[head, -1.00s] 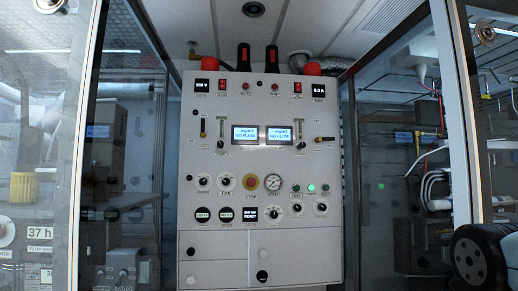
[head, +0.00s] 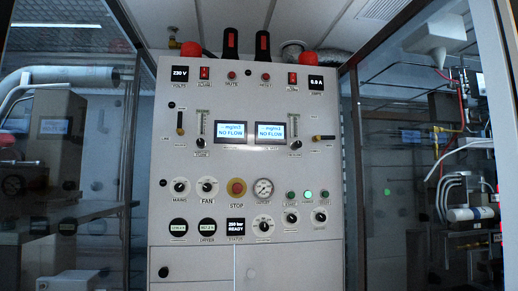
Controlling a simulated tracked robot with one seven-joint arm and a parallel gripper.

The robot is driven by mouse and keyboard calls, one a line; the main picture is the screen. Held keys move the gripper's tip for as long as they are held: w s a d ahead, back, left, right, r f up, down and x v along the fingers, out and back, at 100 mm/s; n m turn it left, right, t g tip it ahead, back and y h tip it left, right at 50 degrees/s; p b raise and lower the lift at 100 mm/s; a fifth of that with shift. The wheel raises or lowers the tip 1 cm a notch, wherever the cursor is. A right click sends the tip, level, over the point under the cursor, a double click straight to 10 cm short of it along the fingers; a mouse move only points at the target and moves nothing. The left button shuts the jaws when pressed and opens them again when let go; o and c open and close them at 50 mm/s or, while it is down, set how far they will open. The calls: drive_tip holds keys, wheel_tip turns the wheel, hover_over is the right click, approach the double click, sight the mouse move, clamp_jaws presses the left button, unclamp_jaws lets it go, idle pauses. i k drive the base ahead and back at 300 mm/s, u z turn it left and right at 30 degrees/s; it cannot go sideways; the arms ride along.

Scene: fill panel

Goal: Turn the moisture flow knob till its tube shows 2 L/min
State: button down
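The grey-white control panel (head: 217,168) stands upright in front of me. Two narrow flow tubes show on it, a left tube (head: 204,124) and a right tube (head: 299,127). A small dark knob (head: 201,142) sits under the left tube, and another knob (head: 296,144) sits under the right one. Their labels are too small to read, so I cannot tell which is the moisture flow knob. The tube levels cannot be read. The left display (head: 231,133) and right display (head: 271,133) both read NO FLOW. My gripper is not in view.
A lever (head: 180,120) is left of the tubes; another (head: 324,138) is right. Glass partitions flank the panel. Pipes and a white cylinder (head: 470,214) are at right.

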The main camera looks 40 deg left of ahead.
sight(200, 141)
drive_tip(key=k, duration=1.25)
drive_tip(key=u, duration=1.5)
drive_tip(key=i, duration=1)
drive_tip(key=u, duration=0.05)
